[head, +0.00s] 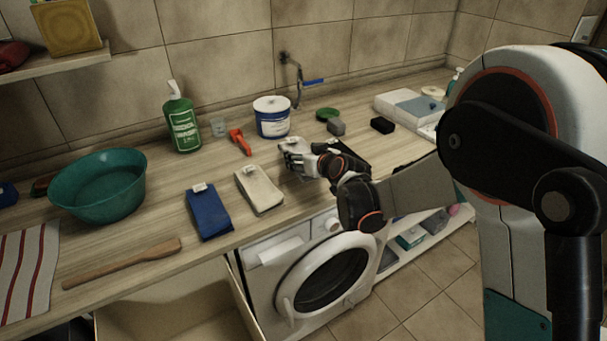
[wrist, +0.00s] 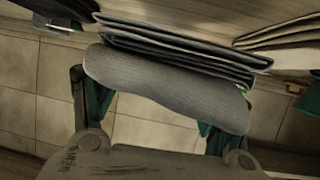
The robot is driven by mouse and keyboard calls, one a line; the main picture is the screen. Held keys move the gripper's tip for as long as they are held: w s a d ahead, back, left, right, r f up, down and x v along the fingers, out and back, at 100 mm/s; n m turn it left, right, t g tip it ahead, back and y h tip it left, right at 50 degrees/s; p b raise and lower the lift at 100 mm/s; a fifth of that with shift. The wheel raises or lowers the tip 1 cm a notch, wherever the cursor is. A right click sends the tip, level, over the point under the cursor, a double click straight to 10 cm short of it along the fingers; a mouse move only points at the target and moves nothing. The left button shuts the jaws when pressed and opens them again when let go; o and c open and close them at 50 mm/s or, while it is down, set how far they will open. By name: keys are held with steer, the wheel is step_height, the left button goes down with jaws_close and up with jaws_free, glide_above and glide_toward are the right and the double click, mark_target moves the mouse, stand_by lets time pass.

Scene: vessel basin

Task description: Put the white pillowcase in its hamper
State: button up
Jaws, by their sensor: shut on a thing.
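The white pillowcase (head: 291,146) is a folded light cloth with a small tag, on the counter between a cream folded cloth (head: 260,190) and a black one (head: 352,152). My gripper (head: 308,163) is shut on it at the counter's front part and hides much of it in the head view. In the wrist view, the held cloth (wrist: 170,85) looks grey in shadow, its layered folds lying between the fingers. An open, pale bin or drawer (head: 240,305) shows below the counter at lower left. I cannot tell whether it is the hamper.
A blue folded cloth (head: 208,212), a wooden paddle (head: 122,264) and a teal basin (head: 100,188) lie to the left. A green bottle (head: 183,122), red tool (head: 240,142) and white-blue tub (head: 272,118) stand behind. A washing machine (head: 290,268) is below the counter.

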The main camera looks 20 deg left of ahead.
steer(key=shift+f+b, duration=0.85)
steer(key=shift+f, duration=1.65)
steer(key=shift+f, duration=0.1)
steer(key=o, duration=0.8)
steer(key=shift+f, duration=0.1)
steer(key=o, duration=0.4)
steer(key=shift+o, duration=0.2)
